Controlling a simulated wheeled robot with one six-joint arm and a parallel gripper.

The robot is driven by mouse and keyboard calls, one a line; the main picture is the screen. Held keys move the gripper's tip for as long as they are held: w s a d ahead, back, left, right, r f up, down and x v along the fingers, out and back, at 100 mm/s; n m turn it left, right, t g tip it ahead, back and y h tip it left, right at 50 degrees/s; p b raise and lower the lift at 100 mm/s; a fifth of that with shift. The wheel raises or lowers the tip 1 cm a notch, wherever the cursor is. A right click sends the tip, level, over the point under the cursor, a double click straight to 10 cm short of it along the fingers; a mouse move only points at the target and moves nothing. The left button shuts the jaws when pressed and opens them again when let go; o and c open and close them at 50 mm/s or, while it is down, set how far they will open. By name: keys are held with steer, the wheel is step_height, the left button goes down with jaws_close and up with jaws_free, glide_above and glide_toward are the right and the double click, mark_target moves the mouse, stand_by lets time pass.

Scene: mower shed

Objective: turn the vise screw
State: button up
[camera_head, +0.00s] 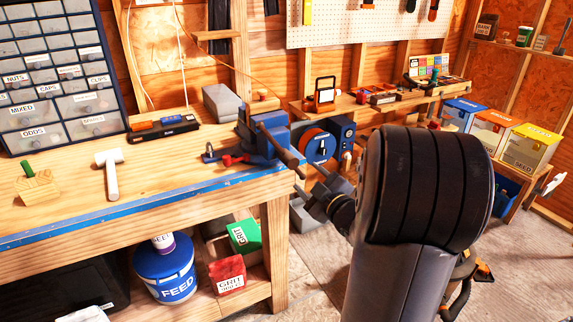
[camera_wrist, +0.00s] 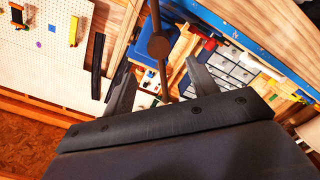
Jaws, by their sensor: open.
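The blue vise (camera_head: 268,138) sits on the right end of the workbench (camera_head: 150,175) in the head view. Its dark handle bar (camera_head: 287,157) slants down past the bench edge. In the wrist view the round screw head (camera_wrist: 159,45) shows at the top centre, and the bar (camera_wrist: 163,78) runs down from it. My gripper (camera_head: 314,186) is just right of the bench corner, close to the bar. In the wrist view my gripper (camera_wrist: 160,72) is open, with a finger on each side of the bar in the picture. I cannot tell whether either finger touches it.
A drawer cabinet (camera_head: 62,78), a mallet (camera_head: 110,172) and a grey box (camera_head: 226,101) are on the bench. A blue feed bucket (camera_head: 165,271) stands below. A blue machine with an orange disc (camera_head: 318,146) is behind the vise.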

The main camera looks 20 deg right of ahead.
mark_target(294, 164)
steer(key=shift+n, duration=0.3)
steer(key=w, duration=0.5)
steer(key=w+p, duration=0.1)
steer(key=w, duration=0.5)
steer(key=shift+a+f+p, duration=0.15)
steer(key=shift+f+p, duration=0.05)
steer(key=shift+p, duration=0.1)
steer(key=shift+c, duration=0.6)
steer(key=c, duration=0.9)
steer(key=shift+o, duration=0.2)
steer(key=shift+m+y, duration=0.3)
steer(key=shift+m, duration=0.1)
steer(key=m, duration=0.2)
steer(key=shift+m, duration=2.1)
